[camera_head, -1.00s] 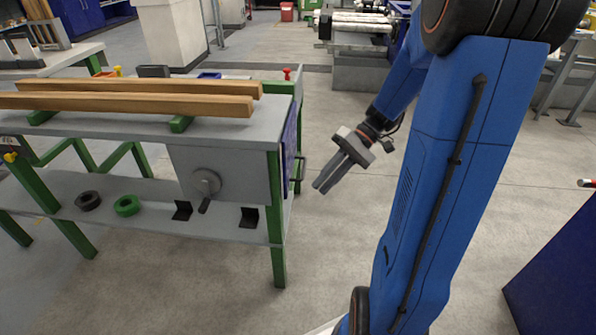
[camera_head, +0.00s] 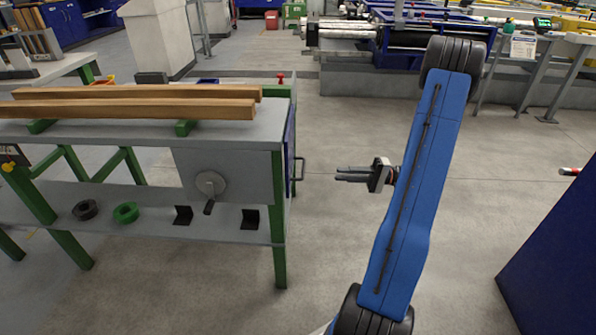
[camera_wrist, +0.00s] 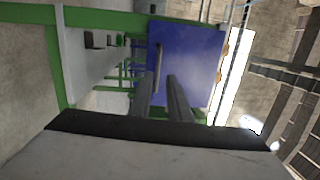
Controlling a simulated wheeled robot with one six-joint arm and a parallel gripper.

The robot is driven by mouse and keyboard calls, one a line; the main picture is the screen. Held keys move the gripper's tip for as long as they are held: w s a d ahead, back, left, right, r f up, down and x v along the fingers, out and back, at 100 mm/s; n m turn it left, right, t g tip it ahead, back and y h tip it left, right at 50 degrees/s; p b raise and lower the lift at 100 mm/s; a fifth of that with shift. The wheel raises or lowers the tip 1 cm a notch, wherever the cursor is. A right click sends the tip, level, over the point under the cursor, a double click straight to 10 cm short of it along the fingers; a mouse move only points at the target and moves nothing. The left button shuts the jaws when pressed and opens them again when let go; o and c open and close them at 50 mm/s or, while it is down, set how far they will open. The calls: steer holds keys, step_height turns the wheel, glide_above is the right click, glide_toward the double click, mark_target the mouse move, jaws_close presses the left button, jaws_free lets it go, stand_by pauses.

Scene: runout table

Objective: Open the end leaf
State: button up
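The end leaf (camera_head: 290,150) is a blue panel hanging down at the right end of the grey runout table (camera_head: 230,133). It shows nearly edge-on in the head view and broad and face-on in the wrist view (camera_wrist: 195,55). A dark bar handle (camera_head: 301,169) stands out from it; the handle also shows in the wrist view (camera_wrist: 158,58). My gripper (camera_head: 338,174) is to the right of the handle, at about its height, pointing left, with a gap between them. Its two fingers (camera_wrist: 161,80) are apart and empty, with the handle ahead of them.
Two wooden beams (camera_head: 130,108) lie on the tabletop. A crank wheel (camera_head: 211,184) is on the table's front, above a lower shelf with rings and black brackets. A blue cabinet (camera_head: 555,245) stands at the right.

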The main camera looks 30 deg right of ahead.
mark_target(304, 167)
steer(key=w+a, duration=0.3)
steer(key=w+a+t, duration=0.1)
steer(key=w+a, duration=0.2)
steer(key=a, duration=0.1)
steer(key=w+a+r+m+t, duration=0.1)
steer(key=w+a, duration=0.2)
steer(key=a, duration=0.1)
steer(key=shift+w+a, duration=0.15)
steer(key=shift+a, duration=0.05)
stand_by(0.4)
steer(key=shift+c, duration=0.7)
jaws_close()
